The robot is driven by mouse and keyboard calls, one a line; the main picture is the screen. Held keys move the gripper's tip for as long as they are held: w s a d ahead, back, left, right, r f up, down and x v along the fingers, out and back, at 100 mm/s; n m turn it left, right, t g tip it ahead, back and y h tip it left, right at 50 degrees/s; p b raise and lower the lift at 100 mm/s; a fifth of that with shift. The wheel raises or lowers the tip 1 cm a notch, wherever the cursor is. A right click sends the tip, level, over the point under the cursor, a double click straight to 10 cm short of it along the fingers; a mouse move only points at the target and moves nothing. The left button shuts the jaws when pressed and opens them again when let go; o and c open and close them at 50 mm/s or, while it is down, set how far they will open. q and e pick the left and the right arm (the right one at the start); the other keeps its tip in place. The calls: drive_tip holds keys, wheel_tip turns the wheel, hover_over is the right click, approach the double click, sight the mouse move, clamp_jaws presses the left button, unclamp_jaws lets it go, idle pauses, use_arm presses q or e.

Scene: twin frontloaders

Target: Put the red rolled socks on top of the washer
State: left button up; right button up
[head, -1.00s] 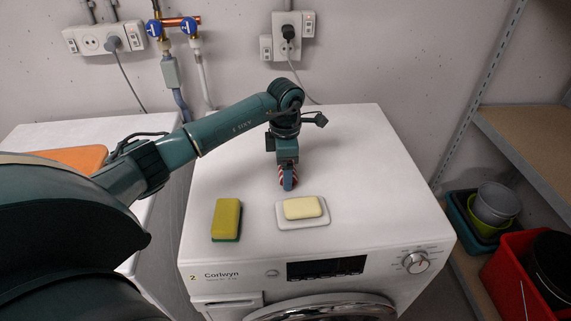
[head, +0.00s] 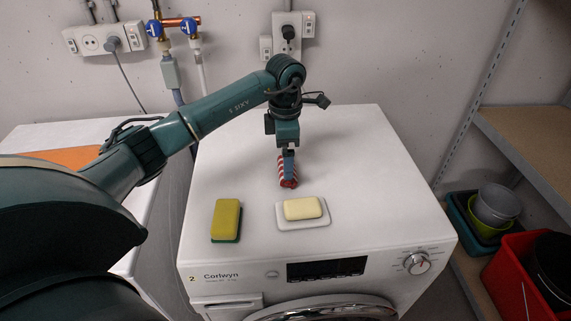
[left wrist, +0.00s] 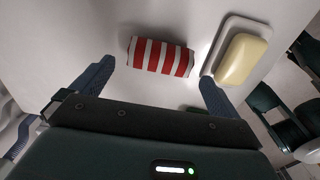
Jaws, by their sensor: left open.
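The red and white striped rolled socks (head: 287,176) lie on the white top of the washer (head: 350,160), behind the soap dish. In the left wrist view the socks (left wrist: 160,56) lie flat between and beyond my two spread fingers. My left gripper (head: 289,166) is open and empty just above the socks, pointing down. Its fingers show at both sides in the left wrist view (left wrist: 157,72), apart from the socks. My right gripper is in neither view.
A pale yellow soap (head: 302,208) sits on a white dish (head: 318,223) close in front of the socks. A yellow-green sponge (head: 226,218) lies to the left. The washer top's right side is clear. Shelving (head: 530,130) stands at the right.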

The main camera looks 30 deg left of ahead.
use_arm(q)
wheel_tip(320, 180, up, 7)
drive_tip(key=shift+r+b, duration=0.15)
drive_tip(key=shift+b, duration=0.15)
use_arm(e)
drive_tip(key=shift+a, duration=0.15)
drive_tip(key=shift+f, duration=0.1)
